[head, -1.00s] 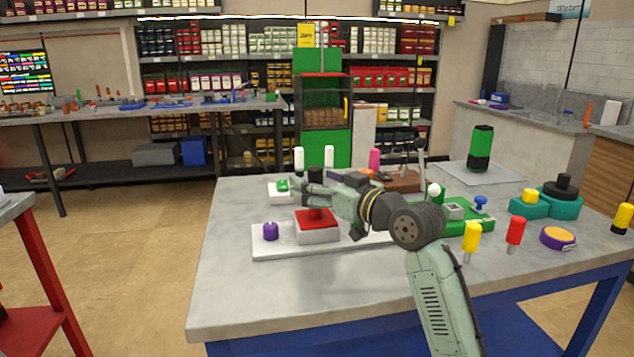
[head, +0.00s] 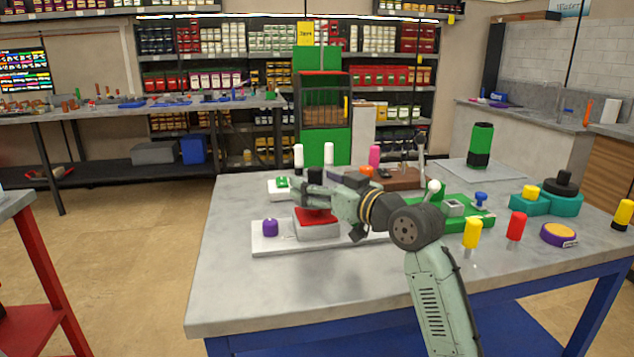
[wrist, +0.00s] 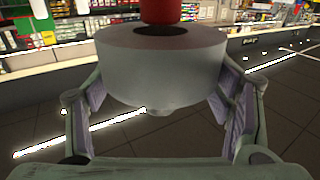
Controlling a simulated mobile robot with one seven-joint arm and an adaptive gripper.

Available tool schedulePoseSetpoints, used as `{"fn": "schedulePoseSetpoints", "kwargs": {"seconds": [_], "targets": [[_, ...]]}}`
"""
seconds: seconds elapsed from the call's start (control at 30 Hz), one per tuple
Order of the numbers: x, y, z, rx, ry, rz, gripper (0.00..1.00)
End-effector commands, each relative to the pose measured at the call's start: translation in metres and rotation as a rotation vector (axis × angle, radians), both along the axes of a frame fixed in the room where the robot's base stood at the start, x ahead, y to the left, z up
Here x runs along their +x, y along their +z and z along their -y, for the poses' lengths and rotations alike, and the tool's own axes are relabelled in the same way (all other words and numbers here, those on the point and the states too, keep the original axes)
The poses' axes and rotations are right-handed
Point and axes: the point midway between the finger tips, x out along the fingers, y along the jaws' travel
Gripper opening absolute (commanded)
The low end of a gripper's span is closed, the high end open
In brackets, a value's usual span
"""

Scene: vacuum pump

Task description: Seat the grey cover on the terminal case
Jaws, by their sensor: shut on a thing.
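The grey cover (wrist: 160,75) fills the middle of the wrist view as a thick round grey piece with a dark hole in its face. A red part (wrist: 160,12) shows at that hole. My gripper (wrist: 160,90) is shut on the cover, one finger at each side. In the head view my gripper (head: 308,192) is above a grey box with a red top (head: 318,232), which looks like the terminal case. The held cover is mostly hidden there by my gripper, and I cannot tell whether it touches the box.
The box stands on a white plate (head: 268,246) with a purple knob (head: 270,227). White and pink posts stand behind. The table's front left is clear.

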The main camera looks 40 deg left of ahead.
Motion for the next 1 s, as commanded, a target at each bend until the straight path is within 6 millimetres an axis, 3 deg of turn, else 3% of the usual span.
{"fn": "schedulePoseSetpoints", "kwargs": {"seconds": [0.43,1.0], "targets": [[0.000,-0.012,0.000,0.001,0.000,0.000,0.43],[0.000,-0.013,0.000,0.001,0.000,0.001,0.43]]}}
